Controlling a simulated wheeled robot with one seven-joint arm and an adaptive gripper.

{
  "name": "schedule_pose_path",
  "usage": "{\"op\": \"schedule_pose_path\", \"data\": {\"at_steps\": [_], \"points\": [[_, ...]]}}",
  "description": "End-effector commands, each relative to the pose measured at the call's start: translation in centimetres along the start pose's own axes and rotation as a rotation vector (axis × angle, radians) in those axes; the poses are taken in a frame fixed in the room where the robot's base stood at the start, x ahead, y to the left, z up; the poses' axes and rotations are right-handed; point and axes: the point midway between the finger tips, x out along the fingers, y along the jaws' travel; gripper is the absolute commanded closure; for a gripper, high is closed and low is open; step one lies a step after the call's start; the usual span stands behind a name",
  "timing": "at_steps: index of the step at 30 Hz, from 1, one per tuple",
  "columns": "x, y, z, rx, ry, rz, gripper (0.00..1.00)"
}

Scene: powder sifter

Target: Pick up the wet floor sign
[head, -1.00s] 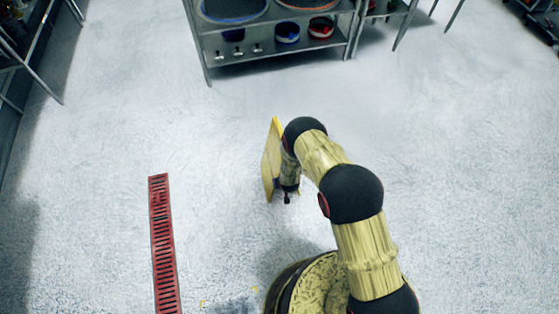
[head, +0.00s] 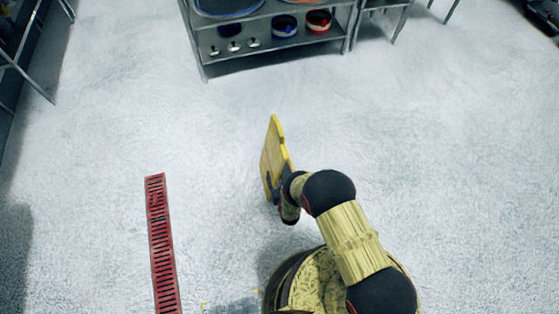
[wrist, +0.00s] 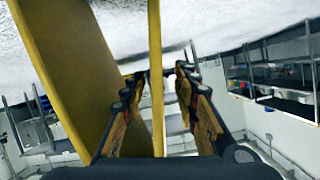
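The yellow wet floor sign (head: 271,152) stands on the floor near the middle of the head view, just past my arm. In the wrist view one broad yellow panel of the sign (wrist: 85,60) fills the left, and a second panel shows as a thin upright strip between my fingers. My gripper (wrist: 160,78) is open, with a finger on each side of that strip and visible gaps beside it. In the head view my gripper (head: 283,186) is at the sign's near side, partly hidden by the wrist. The sign's base is partly hidden.
A red floor drain grate (head: 161,245) lies to the left. A metal shelf (head: 275,48) with bowls and pots stands at the back. The floor around the sign is clear. More shelving (wrist: 275,85) shows in the wrist view.

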Motion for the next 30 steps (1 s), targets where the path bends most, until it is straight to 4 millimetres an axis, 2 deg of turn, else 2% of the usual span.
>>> {"op": "schedule_pose_path", "data": {"at_steps": [5,9,13,20,30], "points": [[1.5,0.2,-0.5,0.000,0.001,0.001,0.70],[3.5,0.3,-1.2,0.000,0.001,0.000,0.70],[4.9,0.3,-0.9,0.000,-0.003,0.000,0.70],[5.2,0.2,-1.2,0.000,-0.004,0.000,0.70],[5.1,0.2,-1.2,0.000,-0.003,0.001,0.88]]}}
